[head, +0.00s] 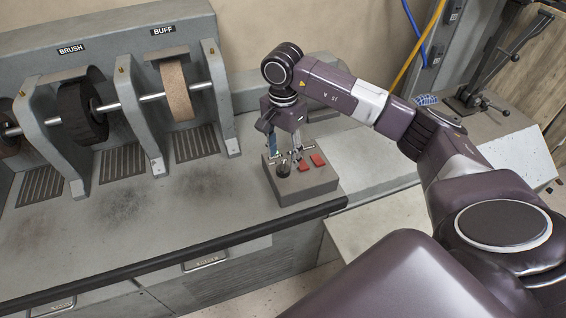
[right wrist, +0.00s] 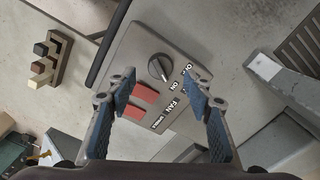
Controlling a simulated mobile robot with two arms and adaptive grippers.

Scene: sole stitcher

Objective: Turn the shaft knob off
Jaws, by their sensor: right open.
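The dark round knob (right wrist: 160,67) sits on top of a grey control box (head: 305,187); in the head view the knob (head: 283,170) is at the left part of the box top. White OFF and ON labels are printed beside it in the right wrist view. I cannot tell surely which label its pointer faces. My right gripper (right wrist: 162,83) is open above the box, pointing down. In the right wrist view its fingertips stand on either side of the knob, apart from it. In the head view the gripper (head: 287,157) partly covers the box. My left gripper is not in view.
Two red switches (right wrist: 145,92) sit next to the knob, near a FAN label. The box stands near the front edge of the grey bench (head: 190,215). Brush wheel (head: 82,113) and buff wheel (head: 176,92) are to the left. Bare bench top lies between.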

